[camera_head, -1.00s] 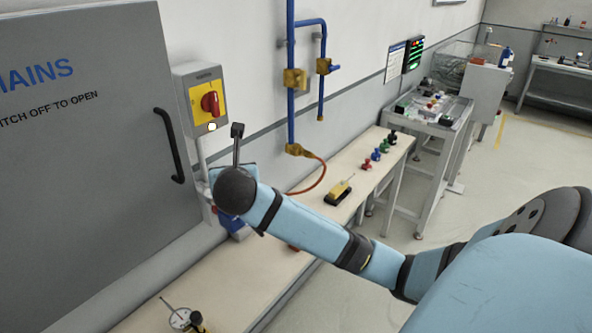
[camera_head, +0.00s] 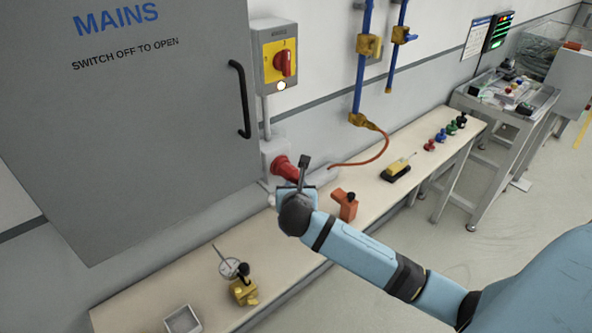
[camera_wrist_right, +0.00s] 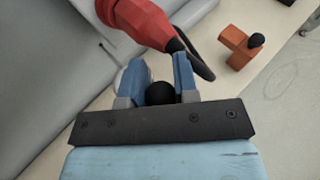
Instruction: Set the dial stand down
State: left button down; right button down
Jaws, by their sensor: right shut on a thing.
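My right gripper (camera_head: 298,193) is over the bench, just in front of the red plug; the wrist hides most of it in the head view. In the right wrist view its blue fingers (camera_wrist_right: 158,78) are shut on a black ball knob (camera_wrist_right: 160,93). The body below this knob is hidden, so I cannot tell whether it is the dial stand. A round pale dial with a thin rod (camera_head: 229,267) is on the near bench, close behind a yellow block with a black knob (camera_head: 242,291). I cannot tell whether they are joined. My left gripper is not in view.
The red plug (camera_head: 284,167), also in the wrist view (camera_wrist_right: 143,20), is at the wall. An orange block with a black knob (camera_head: 342,205) stands right of my gripper. A grey open box (camera_head: 183,320) is at the near end. The bench (camera_head: 272,240) has bare room between.

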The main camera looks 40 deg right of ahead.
notch_tip(320, 180, down, 11)
jog(key=shift+w+r, duration=0.1)
jog(key=shift+r, duration=0.1)
dwell(0.4)
jog(key=c, duration=0.9)
grip_release()
jog(key=shift+f, duration=0.15)
